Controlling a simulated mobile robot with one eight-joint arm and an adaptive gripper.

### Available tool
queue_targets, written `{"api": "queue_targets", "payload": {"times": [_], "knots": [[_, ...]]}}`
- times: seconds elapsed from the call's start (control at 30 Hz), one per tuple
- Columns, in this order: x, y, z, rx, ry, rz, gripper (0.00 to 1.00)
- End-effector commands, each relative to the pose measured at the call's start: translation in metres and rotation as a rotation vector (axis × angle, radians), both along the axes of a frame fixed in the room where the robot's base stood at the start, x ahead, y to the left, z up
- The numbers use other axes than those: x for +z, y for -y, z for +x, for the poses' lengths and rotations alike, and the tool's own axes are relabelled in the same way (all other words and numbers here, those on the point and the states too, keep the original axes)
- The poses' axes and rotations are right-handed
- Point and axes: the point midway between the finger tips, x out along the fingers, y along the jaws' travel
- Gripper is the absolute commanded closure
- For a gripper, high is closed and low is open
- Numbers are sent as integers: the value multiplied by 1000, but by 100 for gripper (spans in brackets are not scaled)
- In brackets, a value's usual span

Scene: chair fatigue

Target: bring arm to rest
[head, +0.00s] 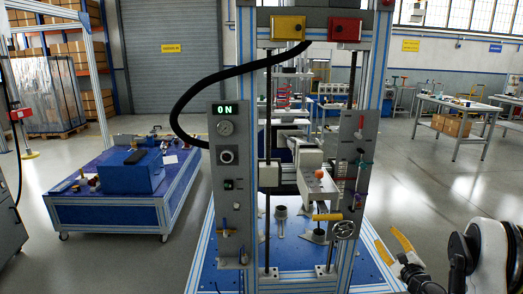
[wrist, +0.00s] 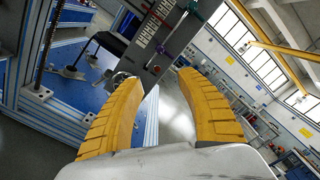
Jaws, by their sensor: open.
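My gripper (head: 392,246) shows at the lower right of the head view, to the right of the test machine's front right post. Its yellow fingers stand apart with nothing between them. In the wrist view my gripper (wrist: 157,105) also shows open and empty, with the tilted machine frame and the hall beyond it. My white and black arm comes in from the right edge of the head view.
The chair test machine (head: 226,175) stands close ahead, its panel lit "ON". A handwheel (head: 343,230) sits low near its right post. A blue cart (head: 110,212) stands left. Open floor lies right, before a workbench (head: 460,107).

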Motion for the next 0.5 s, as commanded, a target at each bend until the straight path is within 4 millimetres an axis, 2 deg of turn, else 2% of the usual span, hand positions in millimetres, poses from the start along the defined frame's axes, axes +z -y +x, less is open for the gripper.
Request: {"api": "queue_targets", "payload": {"times": [0.37,0.5], "knots": [[55,-59,4,114,-81,-249,55],[79,-90,-3,176,-120,-378,55]]}}
